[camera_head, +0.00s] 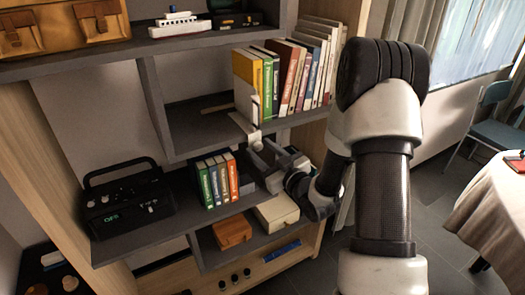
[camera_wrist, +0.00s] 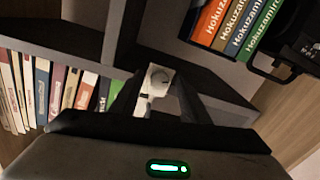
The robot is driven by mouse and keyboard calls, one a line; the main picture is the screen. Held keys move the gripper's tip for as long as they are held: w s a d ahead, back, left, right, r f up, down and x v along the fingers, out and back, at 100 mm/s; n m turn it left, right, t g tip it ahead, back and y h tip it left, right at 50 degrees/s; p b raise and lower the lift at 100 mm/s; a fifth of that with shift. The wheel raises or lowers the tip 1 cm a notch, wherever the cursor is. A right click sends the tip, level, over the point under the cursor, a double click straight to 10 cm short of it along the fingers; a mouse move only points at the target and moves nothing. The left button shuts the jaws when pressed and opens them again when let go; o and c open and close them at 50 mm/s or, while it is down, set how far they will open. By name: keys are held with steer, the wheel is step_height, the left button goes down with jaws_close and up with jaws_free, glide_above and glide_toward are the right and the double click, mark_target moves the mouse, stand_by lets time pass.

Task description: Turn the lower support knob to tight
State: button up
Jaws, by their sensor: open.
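A white support bracket (camera_head: 254,112) stands at the left end of the upper book row, against a yellow book, in the head view. Its lower end reaches below the shelf edge, where a small pale knob (camera_head: 256,141) shows. My gripper (camera_head: 262,155) is just below and beside this knob, with its fingers open. In the wrist view, which looks upside down, a round light-grey knob (camera_wrist: 159,76) on the white bracket lies between the spread fingertips of my gripper (camera_wrist: 160,83). I cannot tell whether the fingers touch it. A second small dark-marked part (camera_wrist: 142,105) of the bracket shows nearer the palm.
Upper books (camera_head: 295,75) stand right of the bracket. Several books (camera_head: 216,180) stand on the lower shelf (camera_head: 180,222), close to my gripper's left, with a black radio (camera_head: 128,200) farther left. Boxes (camera_head: 276,212) lie below. A round table (camera_head: 495,215) is at right.

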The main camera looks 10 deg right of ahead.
steer(key=shift+c, duration=0.3)
steer(key=c, duration=1)
